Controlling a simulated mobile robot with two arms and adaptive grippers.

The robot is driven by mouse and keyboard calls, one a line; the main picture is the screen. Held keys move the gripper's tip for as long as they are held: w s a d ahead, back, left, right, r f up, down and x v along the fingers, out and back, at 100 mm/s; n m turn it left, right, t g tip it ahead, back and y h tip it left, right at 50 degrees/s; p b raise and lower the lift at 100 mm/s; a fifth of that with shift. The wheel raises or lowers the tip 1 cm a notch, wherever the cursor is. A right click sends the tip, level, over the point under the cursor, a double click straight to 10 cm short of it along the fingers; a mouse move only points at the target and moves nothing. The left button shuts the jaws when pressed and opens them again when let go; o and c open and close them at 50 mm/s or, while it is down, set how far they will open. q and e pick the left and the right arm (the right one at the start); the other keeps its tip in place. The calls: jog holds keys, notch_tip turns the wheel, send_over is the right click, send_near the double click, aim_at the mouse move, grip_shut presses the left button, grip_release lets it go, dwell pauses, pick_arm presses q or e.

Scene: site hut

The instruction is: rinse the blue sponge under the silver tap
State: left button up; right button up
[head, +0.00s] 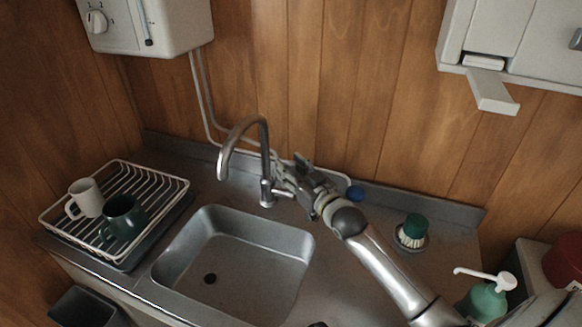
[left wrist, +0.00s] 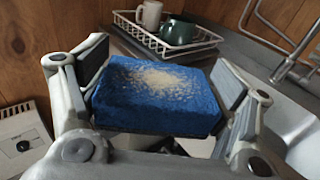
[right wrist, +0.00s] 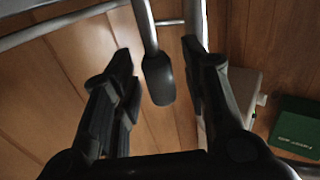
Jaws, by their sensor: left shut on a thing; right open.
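The blue sponge (left wrist: 158,97), with a pale, crumbly patch on top, is between the two fingers of my left gripper (left wrist: 160,92), which is shut on it. Neither shows clearly in the head view. The silver tap (head: 264,155) stands behind the sink (head: 240,262), its curved spout over the basin's back left. No water shows. My right gripper (head: 286,176) is open beside the tap. In the right wrist view a dark-tipped lever (right wrist: 158,80) lies between its open fingers (right wrist: 158,60); I cannot tell whether they touch it.
A white dish rack (head: 165,180) with a white mug (head: 86,198) and a dark green mug (head: 122,217) stands left of the sink. A green-handled brush (head: 412,232) and a green pump bottle (head: 485,300) are on the right. The basin is empty.

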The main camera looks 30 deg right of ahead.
jog(key=shift+c, duration=0.3)
grip_shut()
pick_arm(q)
jog(key=shift+f+b, duration=0.35)
pick_arm(e)
jog(key=shift+a+f, duration=0.15)
pick_arm(q)
jog(key=shift+f+b, duration=0.45)
pick_arm(e)
jog(key=shift+s+a+n+t, duration=0.3)
jog(key=shift+n, duration=0.3)
pick_arm(q)
jog(key=shift+r, duration=0.1)
pick_arm(e)
jog(key=shift+r, duration=0.2)
jog(key=shift+o, duration=0.3)
grip_release()
